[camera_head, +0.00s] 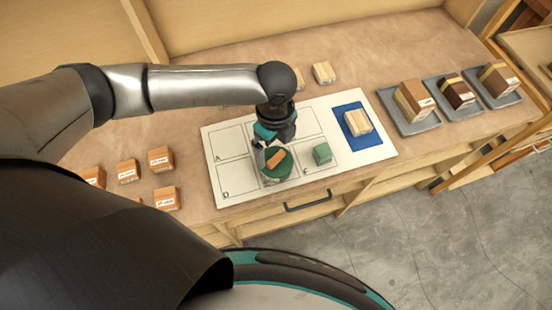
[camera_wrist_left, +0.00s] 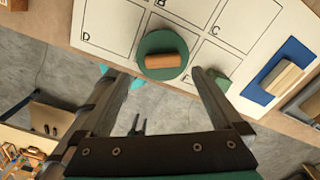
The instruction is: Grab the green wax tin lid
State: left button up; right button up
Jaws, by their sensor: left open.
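The green wax tin lid (camera_head: 277,165) is a round green disc with a wooden bar handle on top. It lies in a lower cell of the white sheet, and it also shows in the left wrist view (camera_wrist_left: 153,43). My left gripper (camera_head: 274,150) is above the lid in the head view, pointing down and partly covering it. In the left wrist view my left gripper (camera_wrist_left: 160,75) is open, its fingers spread to either side below the lid, with nothing between them. I cannot tell whether the fingers touch the lid.
A green block (camera_head: 322,153) sits just right of the lid. A pale wooden block (camera_head: 357,122) rests on a blue mat (camera_head: 382,140). Grey trays (camera_head: 428,127) with wood blocks stand at the right. Several labelled orange-brown blocks (camera_head: 161,159) lie at the left. The bench's front edge is close.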

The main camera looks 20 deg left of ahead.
aim_at(276, 157)
pick_arm(q)
jog(key=f, duration=0.5)
jog(key=shift+w, duration=0.2)
jog(key=shift+r, duration=0.1)
jog(key=c, duration=1.4)
